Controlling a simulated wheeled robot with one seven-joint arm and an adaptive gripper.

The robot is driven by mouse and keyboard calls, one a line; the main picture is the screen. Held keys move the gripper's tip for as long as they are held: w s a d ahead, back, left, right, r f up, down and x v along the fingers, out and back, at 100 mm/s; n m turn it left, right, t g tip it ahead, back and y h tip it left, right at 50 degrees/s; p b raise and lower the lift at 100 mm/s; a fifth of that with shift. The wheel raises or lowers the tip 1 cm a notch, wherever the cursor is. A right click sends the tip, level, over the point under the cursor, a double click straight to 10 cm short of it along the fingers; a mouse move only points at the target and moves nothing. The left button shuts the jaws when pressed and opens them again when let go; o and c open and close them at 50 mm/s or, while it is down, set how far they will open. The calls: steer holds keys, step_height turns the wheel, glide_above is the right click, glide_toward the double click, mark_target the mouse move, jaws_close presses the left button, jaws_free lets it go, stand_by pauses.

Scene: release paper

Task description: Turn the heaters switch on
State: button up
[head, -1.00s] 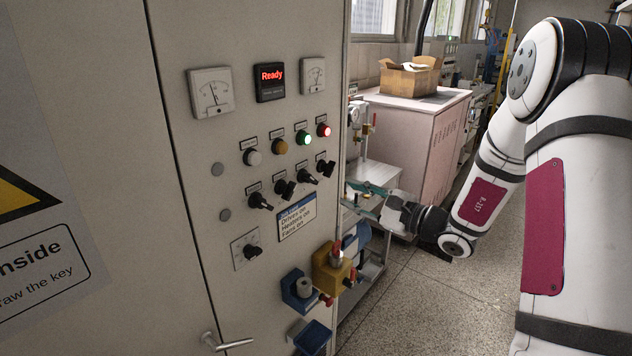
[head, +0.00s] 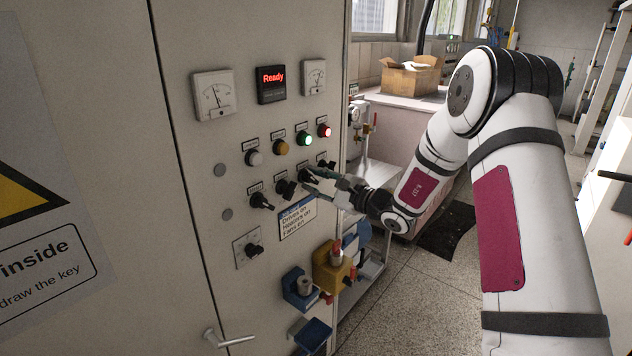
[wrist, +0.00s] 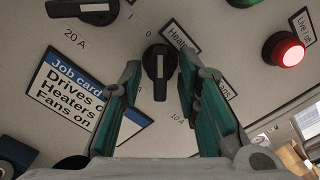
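The heaters switch (wrist: 160,68) is a black rotary knob with a pale line on its grip, just below a label reading "Heaters" (wrist: 180,36) in the wrist view. My gripper (wrist: 159,75) is open, its green fingers on either side of the knob. A small gap seems to show on each side; I cannot tell if either finger touches. In the head view my gripper (head: 320,177) reaches the cabinet at the third knob (head: 306,175) in the lower row, partly covering it and the fourth knob.
A neighbouring black knob (wrist: 82,10) is at the upper left in the wrist view. A lit red lamp (wrist: 284,50) is at the right. The job card (head: 297,218) is below the knobs. Yellow (head: 332,268) and blue (head: 300,288) blocks stick out lower on the cabinet (head: 215,290).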

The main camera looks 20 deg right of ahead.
steer(key=shift+c, duration=0.2)
jaws_close()
steer(key=shift+m, duration=0.4)
steer(key=m, duration=0.2)
steer(key=shift+m, duration=0.4)
steer(key=m, duration=0.3)
steer(key=shift+m, duration=0.3)
steer(key=m+p, duration=0.1)
steer(key=m, duration=0.4)
steer(key=shift+m, duration=0.3)
steer(key=m+p, duration=0.1)
steer(key=m, duration=0.4)
